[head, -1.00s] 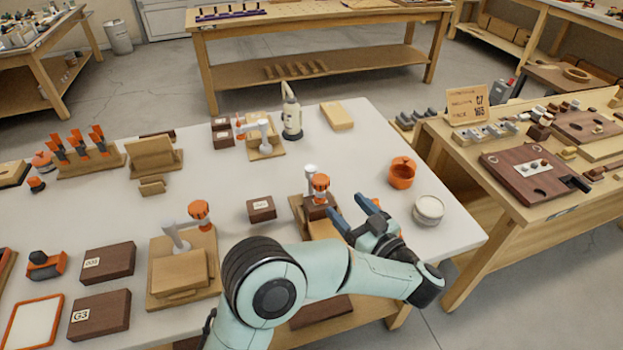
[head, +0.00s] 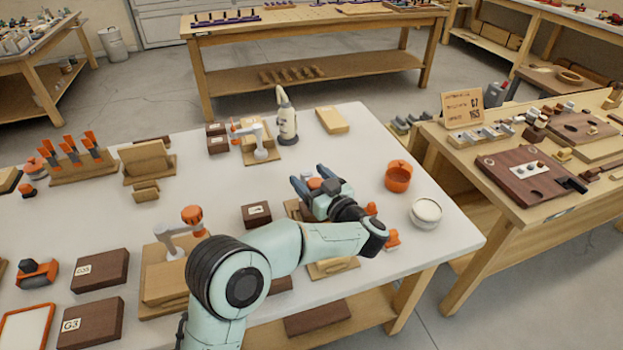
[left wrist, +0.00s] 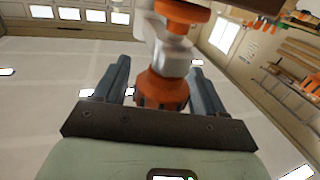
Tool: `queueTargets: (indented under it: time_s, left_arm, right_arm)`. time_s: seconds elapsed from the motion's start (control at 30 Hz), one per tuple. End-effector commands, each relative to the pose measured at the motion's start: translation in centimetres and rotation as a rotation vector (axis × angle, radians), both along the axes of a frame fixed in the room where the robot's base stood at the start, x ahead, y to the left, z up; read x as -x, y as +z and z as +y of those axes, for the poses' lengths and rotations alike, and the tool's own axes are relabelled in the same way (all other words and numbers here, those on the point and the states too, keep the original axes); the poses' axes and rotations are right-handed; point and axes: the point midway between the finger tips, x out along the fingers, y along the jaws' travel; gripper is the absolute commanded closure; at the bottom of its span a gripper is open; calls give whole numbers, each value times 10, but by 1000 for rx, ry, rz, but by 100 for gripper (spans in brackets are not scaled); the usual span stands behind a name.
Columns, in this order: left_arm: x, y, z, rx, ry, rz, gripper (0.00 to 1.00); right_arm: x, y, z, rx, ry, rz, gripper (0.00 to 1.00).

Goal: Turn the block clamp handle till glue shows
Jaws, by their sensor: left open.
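My left gripper (head: 311,180) is open over the middle clamp, one blue finger on each side of its orange handle (head: 316,184). In the left wrist view the orange handle (left wrist: 162,90) sits between the fingers of my left gripper (left wrist: 160,76), and I see no clear grip on it. A grey metal part (left wrist: 177,57) of the clamp shows beyond the handle. The clamped block and most of the clamp are hidden behind my gripper and arm in the head view. I see no glue there. My right gripper is not in view.
Another clamp with an orange knob (head: 192,215) stands left, and a third clamp (head: 262,152) stands behind. A glue bottle (head: 287,122), dark block (head: 256,215), orange cup (head: 398,176) and white-topped jar (head: 426,212) are near. The tabletop's right part is fairly clear.

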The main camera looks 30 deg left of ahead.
Motion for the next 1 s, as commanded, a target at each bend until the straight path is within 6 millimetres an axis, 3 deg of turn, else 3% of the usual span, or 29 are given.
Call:
queueTargets:
  time_s: [0.17,0.33,0.67,1.0]
  left_arm:
    - [0,0,0,0,0,0,29]
    - [0,0,0,0,0,0,81]
    - [0,0,-1,0,-31,2,81]
    - [-2,2,-2,0,-236,3,81]
  right_arm:
    - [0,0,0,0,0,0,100]
    - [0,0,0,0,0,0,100]
    - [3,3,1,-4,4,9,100]
    - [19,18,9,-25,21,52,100]
